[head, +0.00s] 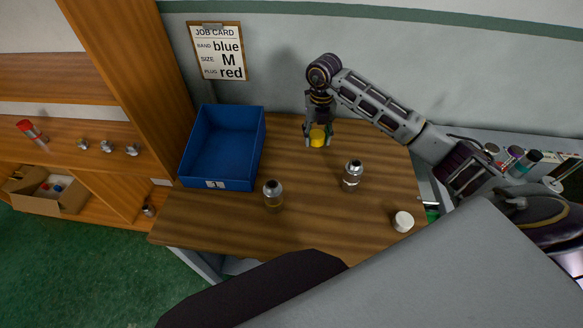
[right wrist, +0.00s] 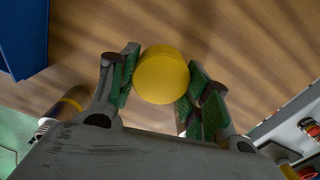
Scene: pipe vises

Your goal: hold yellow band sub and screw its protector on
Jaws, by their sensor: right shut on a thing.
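A yellow cap-like protector (head: 317,137) is between the fingers of my right gripper (head: 319,142), toward the back of the wooden table. The right wrist view shows the round yellow protector (right wrist: 162,76) with green finger pads against its two sides, so the right gripper (right wrist: 163,88) is shut on it. A metal-topped sub with a yellowish lower part (head: 272,197) stands upright near the table's front left, apart from the gripper. My left gripper is out of view.
A blue bin (head: 258,155) stands at the table's left. Another metal-topped sub (head: 352,176) stands right of centre, and a white cap (head: 403,221) lies near the right edge. A job card (head: 217,51) hangs behind. The front middle of the table is clear.

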